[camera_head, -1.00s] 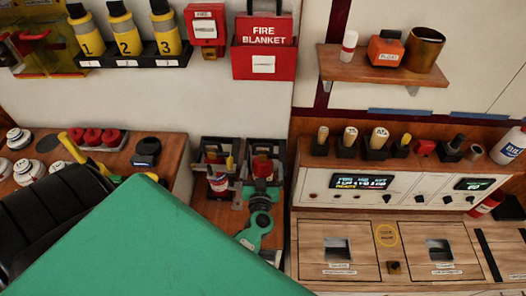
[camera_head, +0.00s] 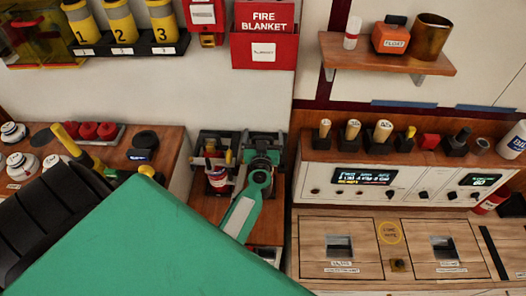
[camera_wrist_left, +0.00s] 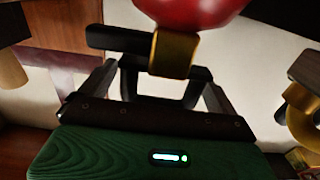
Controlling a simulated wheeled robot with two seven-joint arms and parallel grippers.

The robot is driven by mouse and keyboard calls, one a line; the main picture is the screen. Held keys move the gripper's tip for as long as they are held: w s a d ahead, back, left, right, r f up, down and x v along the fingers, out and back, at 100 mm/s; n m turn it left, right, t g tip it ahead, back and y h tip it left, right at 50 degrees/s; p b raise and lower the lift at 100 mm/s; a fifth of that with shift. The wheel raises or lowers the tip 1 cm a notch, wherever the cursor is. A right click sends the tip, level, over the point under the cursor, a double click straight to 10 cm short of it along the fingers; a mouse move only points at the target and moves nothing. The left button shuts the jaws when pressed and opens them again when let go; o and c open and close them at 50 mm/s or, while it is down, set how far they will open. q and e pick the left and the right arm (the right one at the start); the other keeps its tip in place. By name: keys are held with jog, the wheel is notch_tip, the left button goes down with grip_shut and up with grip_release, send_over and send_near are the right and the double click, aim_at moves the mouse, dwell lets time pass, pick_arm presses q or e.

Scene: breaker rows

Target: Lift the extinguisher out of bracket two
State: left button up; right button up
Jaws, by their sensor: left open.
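Two black brackets stand side by side on the wooden shelf at the middle in the head view. The left bracket (camera_head: 203,150) holds a red can (camera_head: 216,174) with a white label. My left gripper (camera_head: 262,145) is open over the right bracket and hides most of it and its contents. In the left wrist view, a red rounded body (camera_wrist_left: 190,10) with a yellow part (camera_wrist_left: 173,54) is close to the open left gripper (camera_wrist_left: 158,78); contact cannot be told. Yellow cylinders numbered 1, 2 (camera_head: 122,22) and 3 stand in a black wall rack (camera_head: 100,48). My right gripper is out of view.
A red fire blanket box (camera_head: 265,50) hangs on the wall above. A wooden shelf (camera_head: 385,60) and a control panel (camera_head: 350,178) are to the right. A wooden counter (camera_head: 170,150) with white, red and black items lies left. The wall between has bare room.

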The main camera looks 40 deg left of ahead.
pick_arm(q)
jog(key=c, duration=1.9)
jog(key=shift+w+r, duration=0.1)
jog(key=shift+r, duration=0.1)
grip_shut()
